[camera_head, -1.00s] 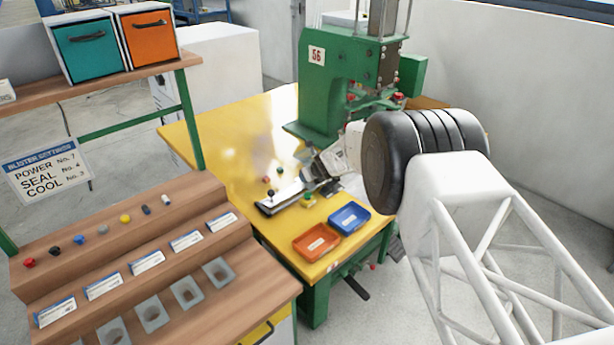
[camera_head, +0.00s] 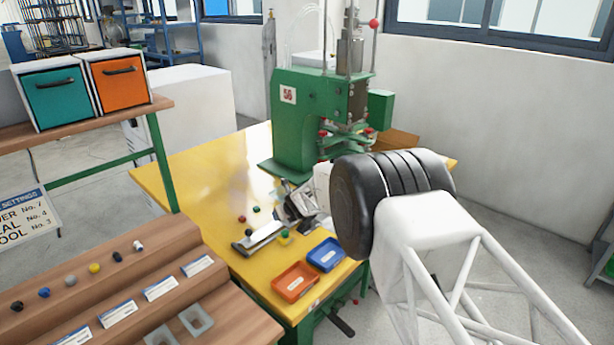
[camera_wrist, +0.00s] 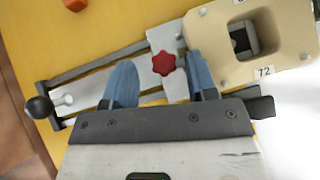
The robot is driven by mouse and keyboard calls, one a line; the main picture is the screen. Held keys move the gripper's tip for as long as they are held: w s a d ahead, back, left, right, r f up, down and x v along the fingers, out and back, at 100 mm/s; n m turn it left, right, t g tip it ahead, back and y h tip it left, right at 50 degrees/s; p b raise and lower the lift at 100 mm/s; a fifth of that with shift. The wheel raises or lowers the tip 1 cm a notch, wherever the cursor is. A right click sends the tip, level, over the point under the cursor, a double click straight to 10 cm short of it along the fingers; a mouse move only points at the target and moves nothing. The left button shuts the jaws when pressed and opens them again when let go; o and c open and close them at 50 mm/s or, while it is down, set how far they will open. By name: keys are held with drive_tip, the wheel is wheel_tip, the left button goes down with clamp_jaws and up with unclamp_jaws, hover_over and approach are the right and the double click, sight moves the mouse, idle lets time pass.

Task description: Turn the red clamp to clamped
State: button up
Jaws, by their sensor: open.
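The red clamp is a star-shaped red knob (camera_wrist: 163,63) on the pale metal slide of a fixture. In the wrist view my gripper (camera_wrist: 160,78) is open, its two blue fingertips apart on either side of the knob. The right fingertip looks closer to the knob than the left, and I cannot tell whether either touches it. In the head view my gripper (camera_head: 300,206) is over the fixture (camera_head: 264,234) on the yellow table, and the red clamp is not clearly visible there.
A beige block marked 72 (camera_wrist: 255,35) sits right of the knob. A black ball handle (camera_wrist: 40,106) is at the fixture's left end. Orange (camera_head: 295,283) and blue (camera_head: 326,255) trays lie near the table's front. The green press (camera_head: 310,115) stands behind.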

drive_tip(key=shift+s+a+m+t+h, duration=0.15)
drive_tip(key=shift+m+t+h, duration=0.45)
drive_tip(key=shift+m+h, duration=0.75)
drive_tip(key=shift+a+m+h, duration=0.25)
drive_tip(key=shift+m+h, duration=0.6)
drive_tip(key=shift+m, duration=0.8)
drive_tip(key=s+r+n+g+y, duration=0.1)
drive_tip(key=s+r+n+y, duration=0.15)
drive_tip(key=r+n, duration=0.4)
drive_tip(key=s+r+n+g+y, duration=0.1)
drive_tip(key=s+r+n, duration=0.3)
drive_tip(key=r+n, duration=0.3)
drive_tip(key=s+d+r+n+g+h, duration=0.4)
drive_tip(key=s+d+r+n+g, duration=0.1)
drive_tip(key=d+r+n, duration=0.4)
drive_tip(key=shift+s+d+r+n+g, duration=0.4)
drive_tip(key=shift+s+r+n, duration=0.65)
drive_tip(key=shift+n, duration=1.3)
drive_tip(key=shift+w+r, duration=0.15)
drive_tip(key=shift+w, duration=0.15)
